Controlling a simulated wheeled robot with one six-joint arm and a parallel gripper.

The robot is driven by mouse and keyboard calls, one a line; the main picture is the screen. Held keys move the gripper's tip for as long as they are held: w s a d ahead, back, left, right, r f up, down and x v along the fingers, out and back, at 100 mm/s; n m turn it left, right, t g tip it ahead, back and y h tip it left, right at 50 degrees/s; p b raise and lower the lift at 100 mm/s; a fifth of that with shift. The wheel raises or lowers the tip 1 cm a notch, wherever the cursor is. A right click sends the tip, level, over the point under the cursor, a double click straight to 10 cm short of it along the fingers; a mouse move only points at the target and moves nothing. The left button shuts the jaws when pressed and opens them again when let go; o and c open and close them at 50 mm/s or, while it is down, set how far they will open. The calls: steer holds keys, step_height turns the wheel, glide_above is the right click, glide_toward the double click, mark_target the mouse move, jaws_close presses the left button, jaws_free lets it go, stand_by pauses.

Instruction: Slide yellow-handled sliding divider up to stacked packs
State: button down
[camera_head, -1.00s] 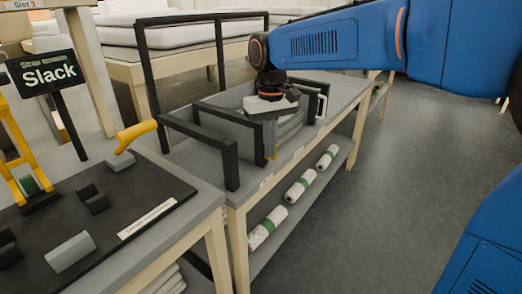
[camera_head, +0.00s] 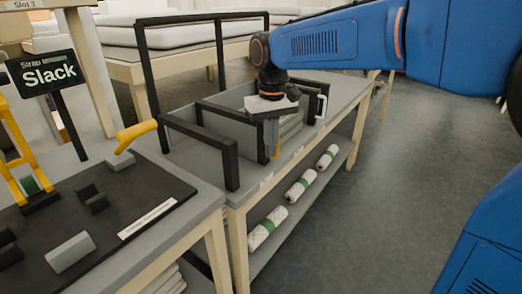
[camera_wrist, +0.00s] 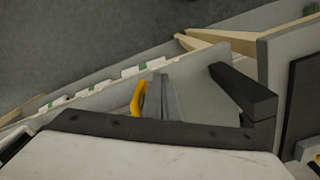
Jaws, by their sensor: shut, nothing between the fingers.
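The sliding divider shows mainly by its yellow handle (camera_wrist: 138,98), seen in the wrist view beside narrow grey pieces. In the head view a thin yellow strip of the handle (camera_head: 277,148) shows just right of my fingers. The divider's panel is mostly hidden. My gripper (camera_head: 270,150) points down over the bench, shut and empty, close beside the handle. Whether it touches the divider I cannot tell. The pale stacked packs (camera_head: 291,127) stand behind and right of my gripper, partly hidden by it.
Black frame bars (camera_head: 200,143) stand on the bench left of my gripper. White rolls with green bands (camera_head: 268,228) lie on the lower shelf. A nearer bench holds a dark mat and a "Slack" sign (camera_head: 48,74).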

steer(key=shift+s+a, duration=0.55)
steer(key=shift+s, duration=0.1)
step_height(320, 180, up, 9)
stand_by(0.8)
steer(key=s+d+f+m+t, duration=0.2)
steer(key=s+d+f, duration=0.3)
steer(key=s+d, duration=0.4)
steer(key=s+d+f+m+t, duration=0.1)
steer(key=s+d+f, duration=0.55)
steer(key=d, duration=0.55)
steer(key=s+d+f+m+t, duration=0.1)
steer(key=s+d+f, duration=0.3)
steer(key=s+f, duration=0.3)
steer(key=shift+s+f+t, duration=0.2)
steer(key=shift+s+t, duration=0.1)
steer(key=shift+t, duration=0.1)
steer(key=shift+d, duration=0.1)
